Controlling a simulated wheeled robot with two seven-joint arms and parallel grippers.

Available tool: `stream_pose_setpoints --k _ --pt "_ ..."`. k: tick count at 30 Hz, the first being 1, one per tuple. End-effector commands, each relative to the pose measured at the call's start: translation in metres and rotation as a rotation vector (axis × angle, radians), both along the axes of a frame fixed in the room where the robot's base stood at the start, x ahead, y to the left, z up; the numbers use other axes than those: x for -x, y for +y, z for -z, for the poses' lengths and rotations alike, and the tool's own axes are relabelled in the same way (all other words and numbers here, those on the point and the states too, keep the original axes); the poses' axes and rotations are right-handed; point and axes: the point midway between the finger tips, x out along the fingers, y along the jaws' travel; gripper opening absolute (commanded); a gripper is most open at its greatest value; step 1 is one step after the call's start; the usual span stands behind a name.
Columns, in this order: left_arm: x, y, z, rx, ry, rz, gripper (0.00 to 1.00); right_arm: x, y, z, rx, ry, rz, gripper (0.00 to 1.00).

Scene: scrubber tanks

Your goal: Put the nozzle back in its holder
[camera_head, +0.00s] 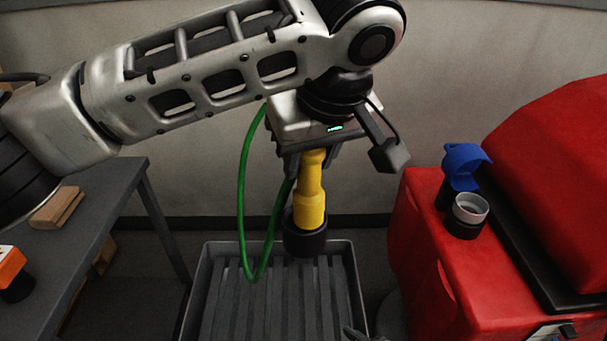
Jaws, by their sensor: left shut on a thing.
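My left gripper (306,150) is shut on a yellow nozzle (311,205) with a black end. The nozzle hangs upright, black end down, above a grey slatted tray (210,292). A green hose (241,200) loops down beside it on the left. On the red machine to the right is an open grey-rimmed ring on a black base (470,209), with a blue cap (464,162) tilted up behind it. I cannot tell from this view whether that ring is the nozzle's holder. The nozzle is apart from it.
A red machine (430,250) fills the right side. A dark table (90,215) stands at the left with a wooden block (57,207) and an orange and black object (11,270). A plain wall (480,60) is behind. Open space lies between nozzle and machine.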

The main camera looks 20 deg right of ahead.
Motion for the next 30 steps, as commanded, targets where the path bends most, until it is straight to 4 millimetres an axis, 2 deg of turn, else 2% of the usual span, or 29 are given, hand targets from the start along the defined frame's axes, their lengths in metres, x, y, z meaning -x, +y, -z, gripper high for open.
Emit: stream_pose_setpoints --k 5,7,13,24,25,26,27,30 --pt "-0.007 0.003 0.008 0.000 0.000 -0.001 0.11 0.004 -0.001 0.005 0.003 0.015 0.000 0.57" --pt "-0.012 0.005 0.015 -0.001 0.000 -0.001 0.11 0.005 0.000 0.004 0.002 0.016 0.001 0.57" --pt "-0.011 0.004 0.043 0.000 -0.001 0.001 0.11 0.005 0.001 0.003 -0.005 0.018 0.007 0.57" --pt "-0.011 0.003 0.048 0.002 0.000 0.001 0.11 0.004 0.002 0.004 -0.007 0.018 0.010 0.57" --pt "-0.011 0.004 0.047 0.001 0.001 0.000 0.43 0.004 0.002 0.004 -0.007 0.018 0.010 0.57" --pt "-0.011 0.004 0.047 0.001 0.000 0.001 0.52 0.004 0.002 0.004 -0.007 0.018 0.010 0.57" --pt "-0.011 0.004 0.047 0.001 0.000 0.001 0.57 0.004 0.002 0.004 -0.007 0.017 0.010 0.57" --pt "-0.011 0.004 0.047 0.001 0.000 0.001 0.57 0.002 0.001 0.003 -0.006 0.013 0.010 0.57"
